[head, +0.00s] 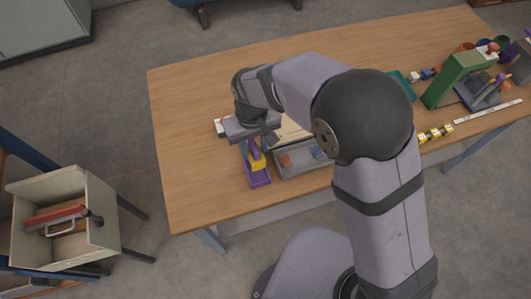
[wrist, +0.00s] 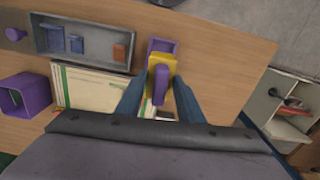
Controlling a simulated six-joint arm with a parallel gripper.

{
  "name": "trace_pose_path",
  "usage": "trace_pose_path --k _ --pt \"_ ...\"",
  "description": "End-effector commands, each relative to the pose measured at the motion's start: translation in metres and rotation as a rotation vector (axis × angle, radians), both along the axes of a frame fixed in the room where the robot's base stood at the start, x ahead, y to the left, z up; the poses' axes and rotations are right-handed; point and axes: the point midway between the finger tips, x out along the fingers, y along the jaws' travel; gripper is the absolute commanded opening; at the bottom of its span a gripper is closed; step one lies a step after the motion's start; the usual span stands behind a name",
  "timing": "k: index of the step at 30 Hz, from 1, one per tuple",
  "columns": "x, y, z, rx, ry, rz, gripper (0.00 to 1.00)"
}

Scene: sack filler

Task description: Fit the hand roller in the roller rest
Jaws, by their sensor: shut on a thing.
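The hand roller has a purple handle (wrist: 160,86) and a yellow part (wrist: 161,64); in the head view its yellow part (head: 257,161) shows below my gripper. My gripper (head: 258,147) is shut on the hand roller, with a finger on each side of it in the wrist view (wrist: 160,98). The roller rest is a purple open trough (head: 258,180) near the table's front edge, also seen in the wrist view (wrist: 163,44). The yellow part overlaps the near end of the rest in the wrist view. I cannot tell whether they touch. My gripper hides part of the handle.
A grey tray (wrist: 82,59) with blue and orange pieces lies beside the rest. Pale stacked sheets (wrist: 92,92) and a purple bin (wrist: 26,93) are close by. A green stand (head: 453,80) is at the far right. The table's left side is clear.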

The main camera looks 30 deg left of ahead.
Motion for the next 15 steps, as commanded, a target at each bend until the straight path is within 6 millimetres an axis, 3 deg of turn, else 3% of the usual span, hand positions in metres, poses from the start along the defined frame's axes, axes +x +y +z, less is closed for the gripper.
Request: trace_pose_path --k 15 --pt "-0.0023 -0.0046 -0.0039 -0.001 0.001 -0.074 0.12"
